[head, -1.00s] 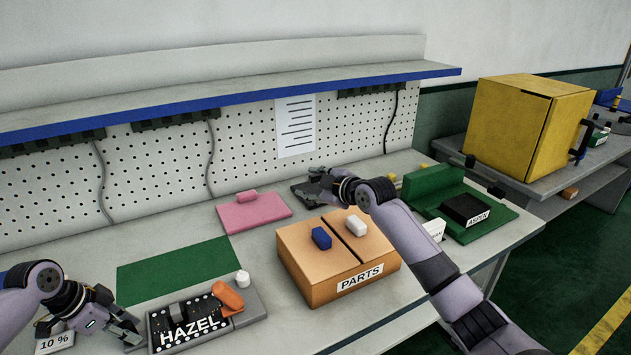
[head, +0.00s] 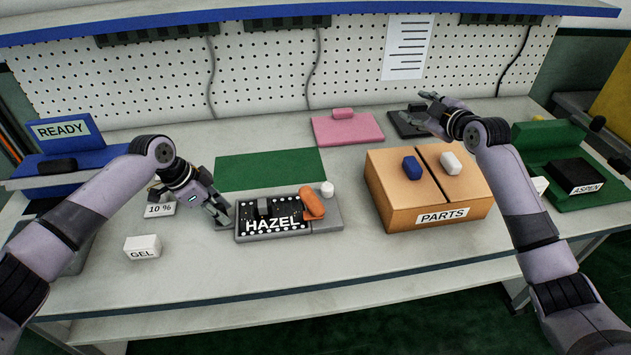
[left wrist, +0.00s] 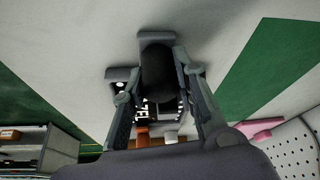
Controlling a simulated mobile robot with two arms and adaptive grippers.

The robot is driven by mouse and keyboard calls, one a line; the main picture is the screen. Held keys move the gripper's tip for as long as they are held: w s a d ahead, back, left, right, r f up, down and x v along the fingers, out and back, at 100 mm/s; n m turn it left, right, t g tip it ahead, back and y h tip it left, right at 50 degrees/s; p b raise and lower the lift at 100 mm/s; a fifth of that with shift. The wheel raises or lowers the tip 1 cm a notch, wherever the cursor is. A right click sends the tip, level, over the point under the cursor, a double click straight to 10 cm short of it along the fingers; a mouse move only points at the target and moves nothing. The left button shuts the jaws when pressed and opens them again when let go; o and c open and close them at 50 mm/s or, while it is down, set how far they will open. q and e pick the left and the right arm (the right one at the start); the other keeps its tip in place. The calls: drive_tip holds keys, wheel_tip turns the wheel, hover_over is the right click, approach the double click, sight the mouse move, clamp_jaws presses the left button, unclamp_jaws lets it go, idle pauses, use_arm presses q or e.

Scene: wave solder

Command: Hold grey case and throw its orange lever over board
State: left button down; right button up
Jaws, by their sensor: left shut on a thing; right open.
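The grey case (head: 328,222) lies on the bench in the head view, with a black, white-dotted board (head: 290,212) marked HAZEL on it. The orange lever (head: 312,204) sits tilted at the board's right end, near a white round knob (head: 327,189). My left gripper (head: 226,214) is at the case's left end, shut on the case. In the left wrist view its fingers (left wrist: 160,85) flank a dark rounded part, and a bit of orange shows below. The exact contact is hard to see. My right gripper (head: 432,108) is open and empty, above the back of the bench.
A PARTS box (head: 405,207) stands right of the case. A green mat (head: 270,169) lies behind it, and a pink pad (head: 348,130) farther back. White GEL (head: 142,247) and 10 % (head: 160,209) blocks lie left. Bench in front of the case is clear.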

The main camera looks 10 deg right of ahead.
use_arm(q)
drive_tip(key=shift+f, duration=0.1)
drive_tip(key=c, duration=1.2)
unclamp_jaws()
drive_tip(key=v, duration=1.2)
